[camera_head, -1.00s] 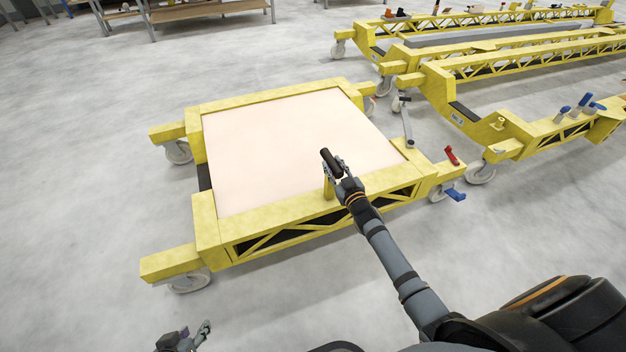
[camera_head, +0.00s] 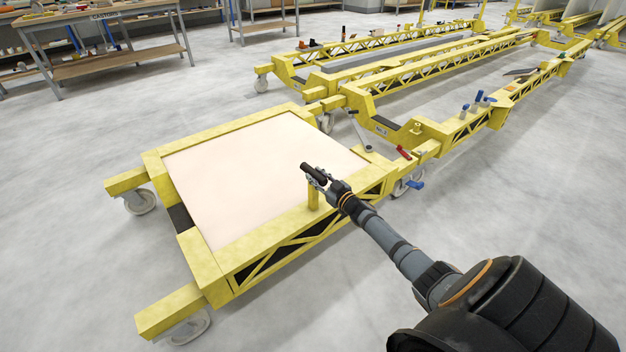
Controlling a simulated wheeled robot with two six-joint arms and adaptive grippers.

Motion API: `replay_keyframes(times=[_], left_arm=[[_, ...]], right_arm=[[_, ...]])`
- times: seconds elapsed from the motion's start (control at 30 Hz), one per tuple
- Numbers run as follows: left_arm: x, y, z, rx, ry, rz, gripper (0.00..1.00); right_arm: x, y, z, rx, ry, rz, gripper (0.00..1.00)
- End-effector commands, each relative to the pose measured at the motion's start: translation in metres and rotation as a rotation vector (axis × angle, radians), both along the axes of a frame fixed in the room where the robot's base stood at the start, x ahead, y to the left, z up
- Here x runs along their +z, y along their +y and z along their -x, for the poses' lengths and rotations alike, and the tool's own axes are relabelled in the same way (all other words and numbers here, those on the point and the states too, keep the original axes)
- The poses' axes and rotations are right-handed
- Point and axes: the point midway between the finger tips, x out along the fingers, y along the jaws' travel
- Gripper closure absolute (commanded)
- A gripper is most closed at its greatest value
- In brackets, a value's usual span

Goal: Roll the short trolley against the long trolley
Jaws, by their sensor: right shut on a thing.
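The short trolley (camera_head: 296,232) is a yellow frame on casters around a pale flat panel. The long trolley (camera_head: 425,135) is a long yellow truss frame beyond it, to the upper right. Their facing ends sit very close at the near and far corners; I cannot tell whether they touch. My right gripper (camera_head: 316,176) is shut on the dark handle (camera_head: 312,171) atop a yellow post on the short trolley's near beam. A red lever (camera_head: 404,152) and a blue pedal (camera_head: 415,185) show near the close corner. My left gripper is out of view.
Workbenches with shelves (camera_head: 115,60) stand at the back left. Blue-handled parts (camera_head: 479,97) and small items sit on the long trolley's beams. More yellow frames stand at the far right. The grey floor left and right of the trolleys is clear.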

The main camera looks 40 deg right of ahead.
Motion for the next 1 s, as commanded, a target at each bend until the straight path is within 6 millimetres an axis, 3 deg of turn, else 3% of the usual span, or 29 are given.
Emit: replay_keyframes(times=[0.27,0.3,0.43,0.77,0.87,1.0], left_arm=[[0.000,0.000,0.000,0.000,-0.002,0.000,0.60],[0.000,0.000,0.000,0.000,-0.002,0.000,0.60],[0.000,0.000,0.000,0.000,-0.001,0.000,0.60],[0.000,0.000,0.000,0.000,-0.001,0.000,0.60],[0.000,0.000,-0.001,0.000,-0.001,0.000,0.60],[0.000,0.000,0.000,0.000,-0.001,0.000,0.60]], right_arm=[[0.000,0.000,0.000,0.000,0.001,0.001,1.00],[0.000,0.000,0.000,0.000,0.001,0.001,0.67],[0.000,0.000,0.000,-0.001,0.001,0.001,0.49],[-0.001,0.000,0.002,-0.001,0.002,0.001,0.48],[-0.002,-0.001,0.012,-0.001,0.002,0.002,0.48],[-0.002,-0.002,0.041,0.002,0.005,0.004,0.48]])
